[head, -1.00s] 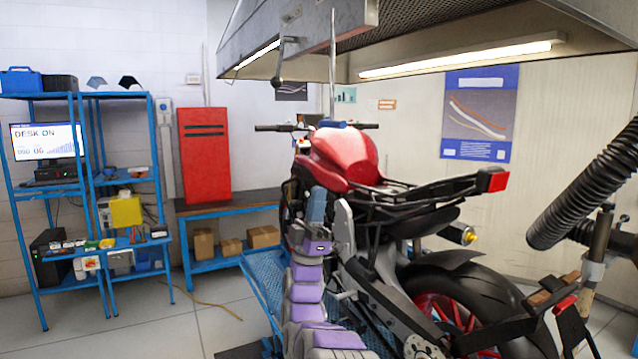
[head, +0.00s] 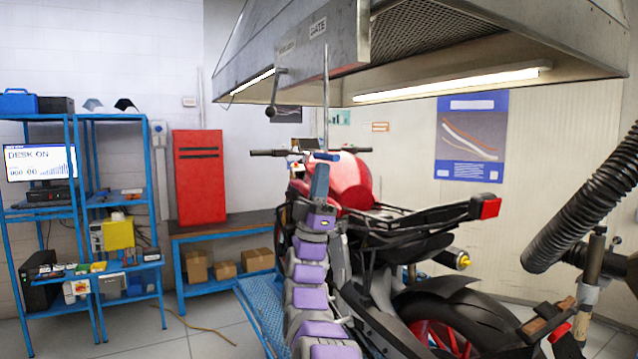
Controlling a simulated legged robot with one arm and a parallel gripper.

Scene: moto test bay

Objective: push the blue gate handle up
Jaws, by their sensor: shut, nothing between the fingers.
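The blue gate handle (head: 327,156) is a short horizontal bar at the lower end of a thin vertical rod (head: 326,95). The rod hangs from the metal hood beside the "GATE" label (head: 317,28). My gripper (head: 320,168) is shut and empty at the end of my purple and grey arm, pointing up. In the head view its tip appears just below the handle, slightly left of its middle. I cannot tell whether they touch or how far apart they are in depth.
A crank lever (head: 274,92) hangs from the hood (head: 345,50) left of the rod. A red motorcycle (head: 357,185) stands close behind and right of my arm. A ribbed black hose (head: 580,215) is at the right. Blue shelves (head: 76,200) and a red cabinet (head: 199,178) stand left.

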